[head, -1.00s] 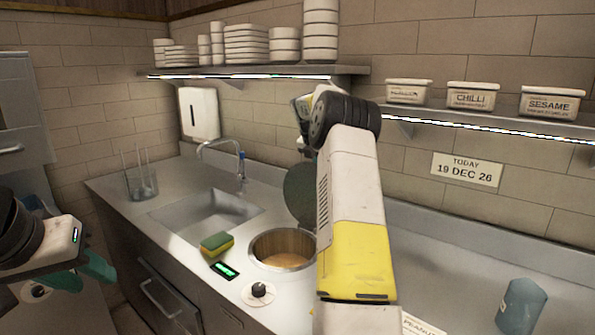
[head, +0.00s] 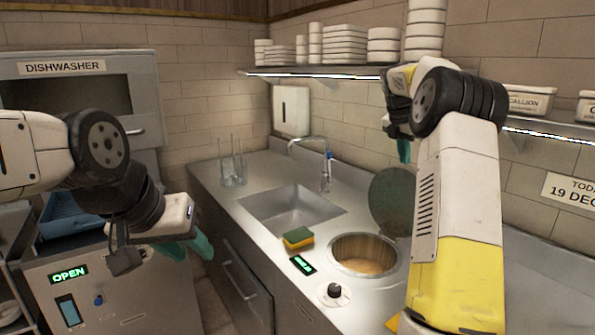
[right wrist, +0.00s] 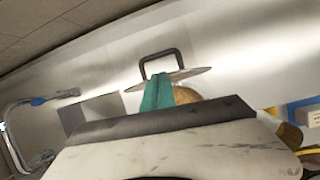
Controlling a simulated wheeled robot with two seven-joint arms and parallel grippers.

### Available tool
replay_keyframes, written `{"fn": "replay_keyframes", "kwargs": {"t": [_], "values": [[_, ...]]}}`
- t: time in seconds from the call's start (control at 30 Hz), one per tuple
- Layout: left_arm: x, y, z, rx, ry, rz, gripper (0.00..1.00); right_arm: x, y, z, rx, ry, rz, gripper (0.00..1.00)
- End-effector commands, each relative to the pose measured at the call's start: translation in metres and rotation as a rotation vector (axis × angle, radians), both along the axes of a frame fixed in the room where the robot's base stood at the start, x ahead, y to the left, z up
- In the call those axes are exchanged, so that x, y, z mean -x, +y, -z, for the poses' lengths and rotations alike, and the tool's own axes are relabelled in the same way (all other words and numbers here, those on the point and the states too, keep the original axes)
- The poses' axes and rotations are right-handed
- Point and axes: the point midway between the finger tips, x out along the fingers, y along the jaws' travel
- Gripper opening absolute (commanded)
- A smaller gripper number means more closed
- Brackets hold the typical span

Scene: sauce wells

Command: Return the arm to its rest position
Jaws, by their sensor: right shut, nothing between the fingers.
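My right arm rises on the right of the head view, over the counter. Its gripper (head: 404,150) is partly hidden behind my wrist, with a teal fingertip pointing down. In the right wrist view the teal fingers (right wrist: 157,93) are together and empty. My left gripper (head: 186,248) is at the left, in front of the dishwasher, its two teal fingers apart with nothing visible between them.
A round well (head: 364,257) is open, its dark lid (head: 392,198) standing up behind it. A sponge (head: 298,238), a sink (head: 290,210) and a tap (head: 326,172) are nearby. A shelf (head: 310,72) holds stacked dishes. The dishwasher (head: 75,100) stands left.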

Motion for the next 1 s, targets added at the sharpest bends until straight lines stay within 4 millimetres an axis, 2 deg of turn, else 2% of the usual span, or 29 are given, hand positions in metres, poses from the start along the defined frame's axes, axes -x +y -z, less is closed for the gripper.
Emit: {"fn": "replay_keyframes", "kwargs": {"t": [0.03,0.07,0.2,0.27,0.4,0.57,0.6,0.73,0.8,0.9,1.0], "values": [[0.0,0.0,0.0,0.0,0.0,0.0,0.36,0.012,0.016,-0.015,-0.027,-0.04,0.047,0.0],[0.0,0.0,0.0,0.0,0.0,0.0,0.36,0.019,0.026,-0.022,-0.052,-0.066,0.088,0.0],[0.0,0.0,0.0,0.0,0.0,0.0,0.36,0.071,0.078,-0.05,-0.201,-0.198,0.329,0.0],[0.0,0.0,0.0,0.0,0.0,0.0,0.36,0.096,0.099,-0.057,-0.275,-0.246,0.442,0.0],[0.0,0.0,0.0,0.0,0.0,0.0,0.36,0.161,0.143,-0.061,-0.459,-0.335,0.718,0.0],[0.0,0.0,0.0,0.0,0.0,0.0,0.36,0.241,0.186,-0.048,-0.682,-0.388,1.058,0.0],[0.0,0.0,0.0,0.0,0.0,0.0,0.36,0.26,0.195,-0.041,-0.739,-0.392,1.145,0.0],[0.0,0.0,0.0,0.0,0.0,0.0,0.36,0.318,0.222,-0.015,-0.905,-0.383,1.418,0.0],[0.0,0.0,0.0,0.0,0.0,0.0,0.36,0.343,0.232,0.0,-0.975,-0.367,1.543,0.0],[0.0,0.0,0.0,0.0,0.0,0.0,0.36,0.367,0.243,0.017,-1.045,-0.34,1.679,0.0],[0.0,0.0,0.0,0.0,0.0,0.0,0.36,0.38,0.249,0.028,-1.084,-0.322,1.759,0.0]]}}
